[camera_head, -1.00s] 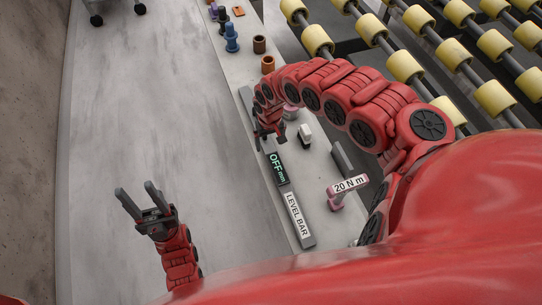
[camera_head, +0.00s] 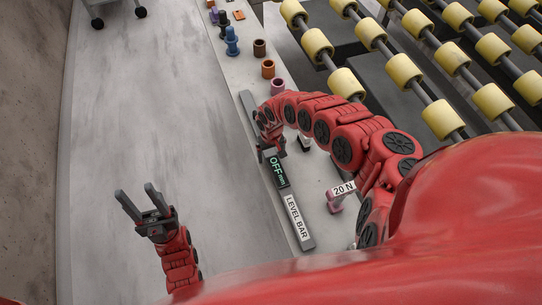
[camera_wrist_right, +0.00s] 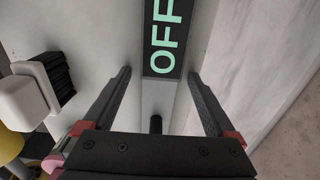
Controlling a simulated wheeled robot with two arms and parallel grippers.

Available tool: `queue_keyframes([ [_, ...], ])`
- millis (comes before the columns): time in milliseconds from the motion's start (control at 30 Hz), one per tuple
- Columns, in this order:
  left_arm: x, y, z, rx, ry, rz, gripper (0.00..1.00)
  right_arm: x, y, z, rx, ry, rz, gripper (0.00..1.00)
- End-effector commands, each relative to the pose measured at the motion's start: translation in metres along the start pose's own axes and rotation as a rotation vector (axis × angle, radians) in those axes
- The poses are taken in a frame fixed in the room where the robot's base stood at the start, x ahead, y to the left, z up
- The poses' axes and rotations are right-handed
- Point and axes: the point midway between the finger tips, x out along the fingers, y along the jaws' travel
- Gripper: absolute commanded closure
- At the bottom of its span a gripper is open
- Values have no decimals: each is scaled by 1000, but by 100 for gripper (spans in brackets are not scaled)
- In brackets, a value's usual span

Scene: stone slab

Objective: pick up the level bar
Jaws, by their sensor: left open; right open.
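The level bar (camera_head: 292,212) is a long grey bar lying on the pale strip right of centre in the head view. It has a LEVEL BAR label and a dark display with green OFF text, which also shows large in the right wrist view (camera_wrist_right: 164,38). My right gripper (camera_wrist_right: 160,76) is open, with one finger on each side of the bar just below the display in that view. Contact cannot be told. In the head view the right hand (camera_head: 266,138) hides part of the bar. My left gripper (camera_head: 135,190) is open and empty, left of the bar.
A pink tool tagged 20 N (camera_head: 336,200) stands right of the bar. A white-handled black brush (camera_wrist_right: 30,92) lies close beside the right gripper. Coloured cylinders, including a blue one (camera_head: 231,41), line the strip's far part. Yellow rollers (camera_head: 443,118) are at right. The left slab is clear.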

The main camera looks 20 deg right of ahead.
Motion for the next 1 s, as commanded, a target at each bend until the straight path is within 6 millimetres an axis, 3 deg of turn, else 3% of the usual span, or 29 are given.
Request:
queue_keyframes([
  [67,0,0,0,0,0,0,50,0,0,0,0,0,0,11],
  [567,0,0,0,0,0,0,50,0,0,0,1,1,-1,100],
  [1000,0,0,0,0,0,0,50,-1,0,0,1,1,0,100],
])
